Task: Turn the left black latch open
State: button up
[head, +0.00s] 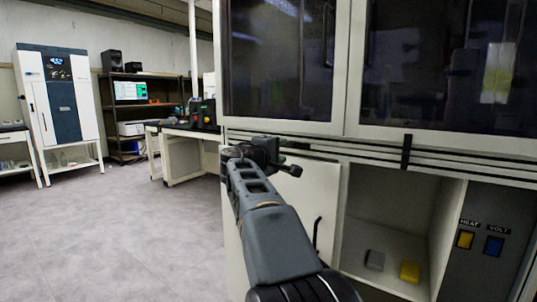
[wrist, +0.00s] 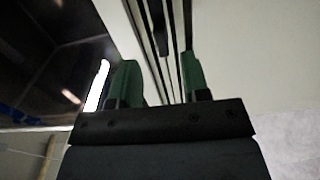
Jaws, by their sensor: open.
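My gripper (head: 268,153) is at the front of the big white cabinet, by the black rails under its left glass door. In the wrist view, my gripper (wrist: 158,75) has its two green fingers apart, with the rails (wrist: 162,35) running between and beyond them. A similar upright black latch (head: 406,151) stands across the rails farther right, apart from my gripper.
Dark glass doors (head: 278,62) are above the rails. Below are a white door (head: 305,205) with a black handle and an open compartment holding a grey block (head: 375,260) and a yellow block (head: 410,271). Open floor (head: 100,235) lies to the left.

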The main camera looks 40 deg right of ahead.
jog(key=shift+p+v, duration=0.35)
jog(key=shift+v, duration=2.65)
jog(key=s+a+r+m+y+p, duration=0.1)
jog(key=s+a+y+p, duration=0.3)
jog(key=a+p, duration=0.5)
jog(key=s+a+r+y+p, duration=0.3)
jog(key=a+y+p, duration=0.4)
jog(key=p, duration=1.1)
jog(key=s+a+r+m+y+p, duration=0.1)
jog(key=s+a+y+p, duration=0.4)
jog(key=a+p, duration=0.5)
jog(key=r+y+p, duration=0.1)
jog(key=p, duration=0.2)
jog(key=shift+s+a+r+m+g+y, duration=0.2)
jog(key=shift+a+r+m+g+y, duration=0.1)
jog(key=shift+a+r+g, duration=0.1)
jog(key=shift+c, duration=0.6)
